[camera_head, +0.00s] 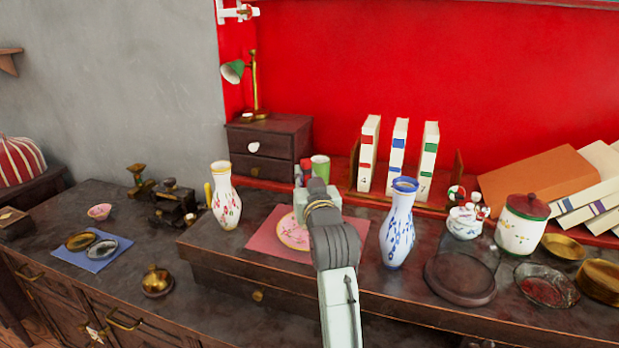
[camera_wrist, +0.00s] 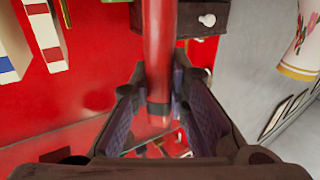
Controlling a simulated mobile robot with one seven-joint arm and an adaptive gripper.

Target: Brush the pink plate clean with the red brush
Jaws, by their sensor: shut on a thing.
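The pink plate (camera_head: 291,232) lies on a red-pink mat (camera_head: 262,240) on the raised wooden shelf, its right part hidden behind my arm. My gripper (camera_head: 304,198) is above the plate's far side in the head view, largely covered by my own wrist. In the wrist view my gripper (camera_wrist: 160,112) is shut on the red brush (camera_wrist: 159,50), whose red shaft runs between the two fingers. The bristles cannot be made out, and whether the brush touches the plate cannot be told.
A white floral vase (camera_head: 226,200) stands left of the plate and a blue-white vase (camera_head: 398,225) stands right of it. Behind are a green cup (camera_head: 320,167), a small drawer box (camera_head: 270,148) and upright books (camera_head: 398,155). A dark round dish (camera_head: 460,280) lies further right.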

